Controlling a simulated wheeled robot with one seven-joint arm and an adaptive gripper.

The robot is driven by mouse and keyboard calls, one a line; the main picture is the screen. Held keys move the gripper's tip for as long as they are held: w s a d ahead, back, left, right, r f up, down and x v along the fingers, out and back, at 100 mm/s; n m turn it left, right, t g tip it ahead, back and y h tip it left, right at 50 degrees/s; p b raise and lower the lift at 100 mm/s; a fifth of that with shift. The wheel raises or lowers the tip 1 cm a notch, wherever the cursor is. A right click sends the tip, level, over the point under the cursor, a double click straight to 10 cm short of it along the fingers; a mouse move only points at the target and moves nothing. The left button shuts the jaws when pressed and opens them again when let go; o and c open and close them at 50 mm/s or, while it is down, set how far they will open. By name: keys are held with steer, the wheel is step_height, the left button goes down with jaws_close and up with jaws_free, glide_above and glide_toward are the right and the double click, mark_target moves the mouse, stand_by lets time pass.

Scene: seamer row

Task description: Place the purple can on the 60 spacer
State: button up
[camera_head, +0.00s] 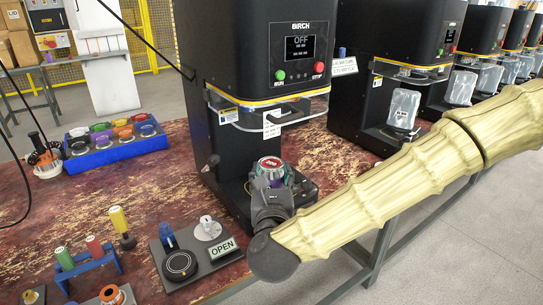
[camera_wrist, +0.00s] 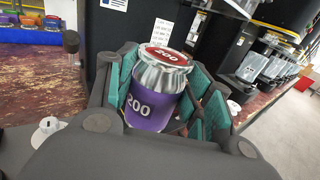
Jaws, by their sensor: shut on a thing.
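The purple can (camera_wrist: 152,108) has a silver neck, a red lid and the number 200. My gripper (camera_wrist: 160,95) is shut on it, with a green-lined finger on each side. In the head view the can's red top (camera_head: 270,163) shows upright in front of the black BIRCH machine, low near its base. My gripper (camera_head: 270,195) hides the can's lower part there. I cannot tell whether the can touches anything below. I cannot make out a spacer marked 60 in either view.
The machine (camera_head: 258,50) reads OFF, with a clear guard (camera_head: 268,112) above the can. On the worn red table are an OPEN sign plate (camera_head: 222,248), a blue rack (camera_head: 88,266), a yellow-handled tool (camera_head: 119,221) and a blue tray (camera_head: 115,145) of coloured rings. More machines stand right.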

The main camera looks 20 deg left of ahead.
steer(key=p+x, duration=0.1)
steer(key=x, duration=1.5)
steer(key=shift+w+r+p, duration=0.1)
steer(key=shift+w+p, duration=0.2)
steer(key=shift+w, duration=0.1)
steer(key=shift+f, duration=0.35)
steer(key=o, duration=0.9)
steer(key=shift+o, duration=0.2)
steer(key=shift+r, duration=0.15)
steer(key=shift+r, duration=0.15)
steer(key=b+v, duration=0.1)
steer(key=v, duration=1.1)
steer(key=shift+s, duration=0.1)
